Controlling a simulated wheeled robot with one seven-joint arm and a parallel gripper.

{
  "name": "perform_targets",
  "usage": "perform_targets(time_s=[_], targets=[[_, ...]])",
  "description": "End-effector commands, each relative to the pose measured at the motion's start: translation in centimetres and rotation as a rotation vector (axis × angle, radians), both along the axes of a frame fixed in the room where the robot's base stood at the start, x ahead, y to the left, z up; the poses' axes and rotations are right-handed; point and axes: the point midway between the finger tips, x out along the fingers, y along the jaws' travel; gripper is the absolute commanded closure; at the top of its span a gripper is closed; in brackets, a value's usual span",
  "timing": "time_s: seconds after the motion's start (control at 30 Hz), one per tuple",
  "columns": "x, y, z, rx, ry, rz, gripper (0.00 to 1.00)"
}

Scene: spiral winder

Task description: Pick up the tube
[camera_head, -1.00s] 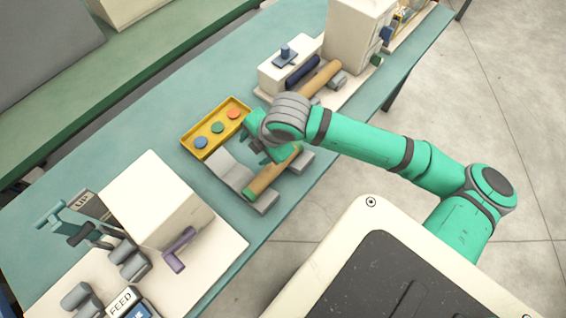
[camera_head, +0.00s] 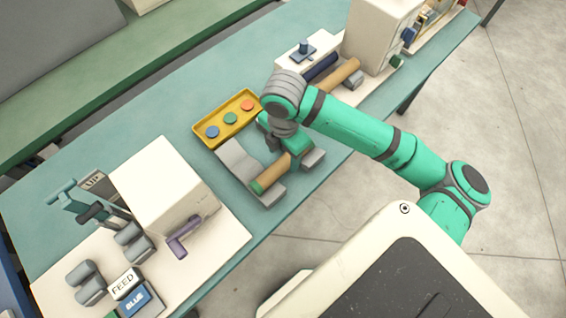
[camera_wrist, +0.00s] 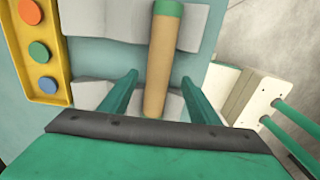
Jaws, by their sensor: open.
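The tube (camera_head: 271,174) is tan cardboard with a green end. It lies on grey cradle blocks on the teal table in the head view. In the wrist view the tube (camera_wrist: 162,62) runs up the picture, green end at the top. My gripper (camera_wrist: 160,90) is open, with one green finger on each side of the tube and visible gaps between. In the head view my gripper (camera_head: 282,145) is over the tube's far part and hides some of it. The exact height of the fingertips is hard to tell.
A yellow tray (camera_head: 228,118) with blue, green and orange discs lies beside the cradle (camera_head: 240,162). A white winder machine (camera_head: 380,35) with another tan roll (camera_head: 338,78) stands behind. A white box with a purple crank (camera_head: 184,240) stands to the left.

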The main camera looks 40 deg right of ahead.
Motion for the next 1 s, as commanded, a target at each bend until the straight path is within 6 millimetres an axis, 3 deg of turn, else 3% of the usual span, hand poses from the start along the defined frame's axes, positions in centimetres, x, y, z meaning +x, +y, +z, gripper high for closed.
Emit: perform_targets(time_s=[0.33, 0.67, 0.87, 1.0], targets=[[0.2, -0.3, -4.3, 0.003, 0.000, -0.003, 0.44], [0.2, -0.3, -5.0, 0.001, -0.001, -0.002, 0.44], [0.2, -0.3, -5.0, 0.001, -0.001, -0.002, 0.88], [0.2, -0.3, -5.0, 0.001, -0.001, -0.002, 0.88]])
